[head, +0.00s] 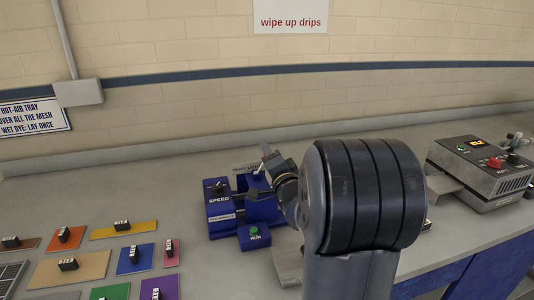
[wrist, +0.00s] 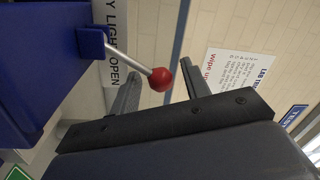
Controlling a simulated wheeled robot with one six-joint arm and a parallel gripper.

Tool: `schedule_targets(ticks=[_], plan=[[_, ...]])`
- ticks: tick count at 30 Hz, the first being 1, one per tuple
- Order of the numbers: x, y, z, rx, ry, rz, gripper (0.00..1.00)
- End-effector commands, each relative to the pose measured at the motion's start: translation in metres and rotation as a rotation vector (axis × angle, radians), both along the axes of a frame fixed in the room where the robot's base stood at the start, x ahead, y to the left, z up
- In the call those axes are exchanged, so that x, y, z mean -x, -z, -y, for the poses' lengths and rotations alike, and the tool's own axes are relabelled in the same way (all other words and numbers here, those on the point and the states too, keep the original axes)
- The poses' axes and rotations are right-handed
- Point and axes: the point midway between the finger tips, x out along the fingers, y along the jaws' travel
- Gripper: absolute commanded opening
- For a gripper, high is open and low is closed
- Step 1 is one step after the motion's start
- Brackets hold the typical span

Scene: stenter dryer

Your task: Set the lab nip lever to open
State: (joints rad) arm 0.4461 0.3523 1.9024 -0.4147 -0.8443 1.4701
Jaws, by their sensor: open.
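The lab nip lever (wrist: 128,54) is a pale metal rod with a red ball knob (wrist: 161,79), rising from a blue bracket on the blue nip unit (wrist: 40,70). In the wrist view the knob shows between the two fingers of my open gripper (wrist: 161,72), with gaps on both sides. In the head view the blue unit (head: 222,207) stands on the bench, and my gripper (head: 267,164) is over its back right part. My arm hides the unit's right side. A label reading "LIGHT" and "OPEN" (wrist: 117,70) shows behind the lever; part of it is hidden.
The unit has a speed knob (head: 219,187) and a green run button (head: 254,231). Coloured swatches with black handles, such as an orange one (head: 64,238), lie at the left. Bare bench lies behind the swatches.

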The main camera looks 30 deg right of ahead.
Motion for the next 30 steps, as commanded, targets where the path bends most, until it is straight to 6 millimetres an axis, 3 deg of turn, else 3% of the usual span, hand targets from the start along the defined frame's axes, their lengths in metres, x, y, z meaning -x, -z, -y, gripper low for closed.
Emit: schedule_targets(ticks=[6, 13, 19, 30], plan=[[0.044, 0.005, -0.005, 0.0, 0.002, 0.002, 0.45], [0.076, 0.009, -0.01, 0.0, 0.002, 0.001, 0.45], [0.084, 0.01, -0.012, -0.001, 0.001, 0.001, 0.45], [0.08, 0.009, -0.011, -0.001, -0.001, 0.0, 0.45]])
